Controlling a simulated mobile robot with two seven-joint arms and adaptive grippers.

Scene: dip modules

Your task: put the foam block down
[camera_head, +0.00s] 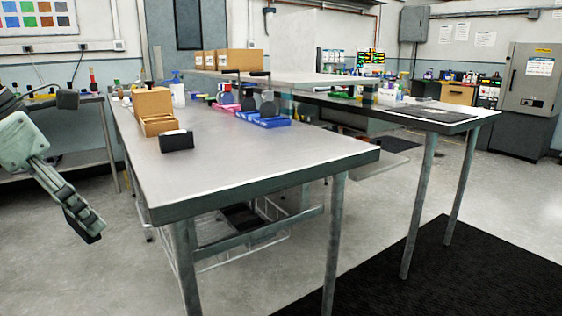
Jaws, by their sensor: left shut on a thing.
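My left gripper (76,210) hangs at the left, in front of and to the left of the near workbench (250,167), over open floor. It is shut on the foam block (91,238), of which only a small dark part shows at the fingertips; the fingers hide the rest. The block is in the air, apart from the bench. My right gripper is not in view.
On the bench are a black block-like item (176,141), an open cardboard box (155,108), blue trays (262,119) and a spray bottle (178,92). The bench's front half is clear. A black mat (450,270) lies on the floor at right.

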